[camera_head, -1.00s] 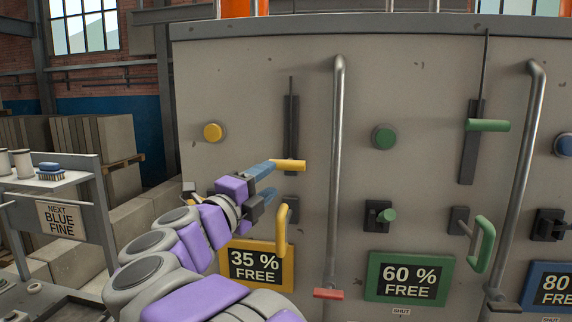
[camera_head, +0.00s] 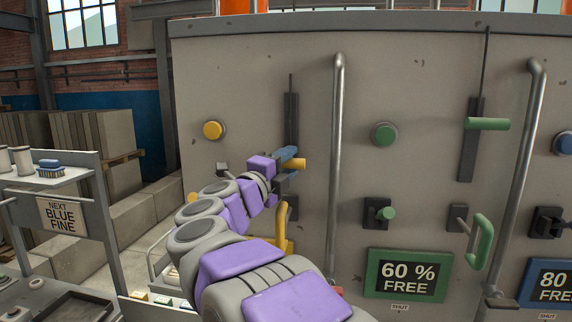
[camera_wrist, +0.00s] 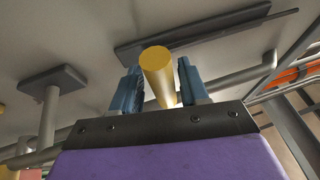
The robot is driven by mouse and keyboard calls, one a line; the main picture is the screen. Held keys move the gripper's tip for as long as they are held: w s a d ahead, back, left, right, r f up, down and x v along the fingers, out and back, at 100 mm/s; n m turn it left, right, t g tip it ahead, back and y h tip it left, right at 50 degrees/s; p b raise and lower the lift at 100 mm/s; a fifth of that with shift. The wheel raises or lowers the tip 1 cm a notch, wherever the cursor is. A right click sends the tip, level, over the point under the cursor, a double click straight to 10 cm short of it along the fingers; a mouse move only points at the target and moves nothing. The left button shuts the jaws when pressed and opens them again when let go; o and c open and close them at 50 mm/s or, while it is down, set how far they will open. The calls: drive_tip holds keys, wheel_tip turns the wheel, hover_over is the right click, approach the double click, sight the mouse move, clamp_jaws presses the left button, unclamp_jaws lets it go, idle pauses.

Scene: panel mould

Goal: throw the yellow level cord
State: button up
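No cord as such shows. A yellow peg handle (camera_head: 299,164) sticks out of the dark vertical slot (camera_head: 291,110) in the left panel section. My gripper (camera_head: 288,163) is at this handle, its blue fingers on either side of it. In the wrist view the round end of the yellow handle (camera_wrist: 156,60) stands between the two fingers (camera_wrist: 158,92). A gap shows on the left side, so the fingers look open around it. A yellow curved handle (camera_head: 282,222) sits just below, partly behind my arm. A yellow round knob (camera_head: 213,130) is at upper left.
A vertical grey pipe (camera_head: 337,150) runs close to the right of the yellow handle. Beyond it are a green peg handle (camera_head: 488,124), green knob (camera_head: 384,135) and green curved handle (camera_head: 481,243). A cart with a sign (camera_head: 62,216) stands at the left.

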drive_tip(key=shift+f, duration=0.15)
clamp_jaws()
wheel_tip(320, 180, up, 11)
drive_tip(key=p, duration=0.6)
drive_tip(key=shift+s+f+p, duration=0.1)
drive_tip(key=shift+p, duration=0.3)
drive_tip(key=shift+c, duration=0.6)
unclamp_jaws()
drive_tip(key=o, duration=0.3)
drive_tip(key=shift+a, duration=0.2)
